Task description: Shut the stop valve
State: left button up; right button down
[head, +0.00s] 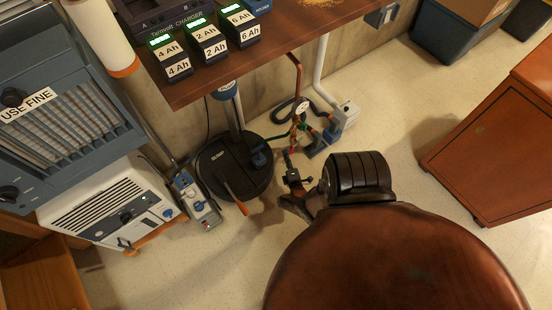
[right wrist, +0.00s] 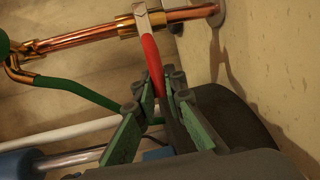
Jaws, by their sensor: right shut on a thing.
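In the right wrist view, the stop valve's red lever (right wrist: 151,62) hangs from a pale metal bracket (right wrist: 150,20) on a copper pipe (right wrist: 95,37). The lever lies roughly crosswise to the pipe as seen here. My right gripper (right wrist: 160,92) has its green-padded fingers closed around the lever's lower end, which they partly hide. In the head view, my right gripper (head: 289,160) is low by the wall, just below the copper pipework (head: 299,118); the lever is too small to make out there. My left gripper is not in view.
A bench (head: 270,38) with chargers overhangs the pipework. A round black machine (head: 235,168) with an orange-tipped lever stands left of my gripper. A green hose (right wrist: 75,92) and white pipe (right wrist: 80,130) run nearby. A wooden cabinet (head: 500,140) stands right; the floor between is clear.

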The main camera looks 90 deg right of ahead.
jog(key=shift+s, duration=0.1)
dwell(0.3)
jog(key=c, duration=2.2)
grip_release()
jog(key=shift+f, duration=0.1)
jog(key=shift+o, duration=1.2)
jog(key=v, duration=0.7)
jog(key=shift+a, duration=0.2)
